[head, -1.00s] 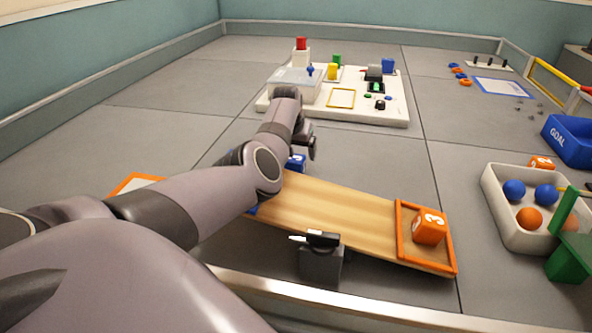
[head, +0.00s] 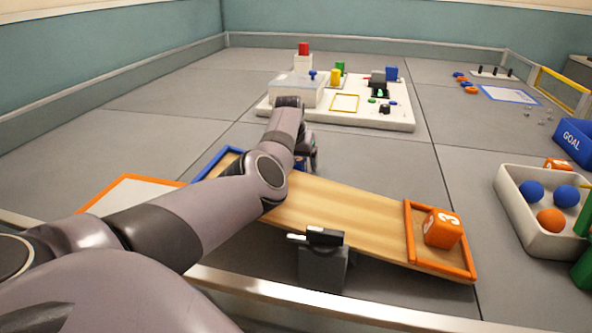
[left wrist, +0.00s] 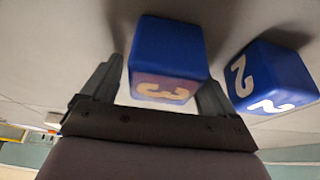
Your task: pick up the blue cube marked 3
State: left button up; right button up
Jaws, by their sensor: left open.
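The blue cube marked 3 (left wrist: 168,60) shows in the left wrist view, between the two fingers of my left gripper (left wrist: 158,88). The fingers are apart, with a gap visible beside the cube. A second blue cube, marked 2 (left wrist: 272,78), lies just right of the right finger. In the head view my left gripper (head: 308,152) is low behind the wooden seesaw. Only a sliver of blue shows there, and my arm and gripper hide the rest. My right gripper is not in view.
The seesaw plank (head: 335,208) tilts down toward an orange cube marked 3 (head: 442,228). A white board (head: 395,118) with several small parts lies behind. A white tray of balls (head: 508,205) stands at right.

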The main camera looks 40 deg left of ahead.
pick_arm(q)
jog(key=c, duration=1.1)
jog(key=shift+o, duration=0.2)
jog(key=shift+r, duration=0.1)
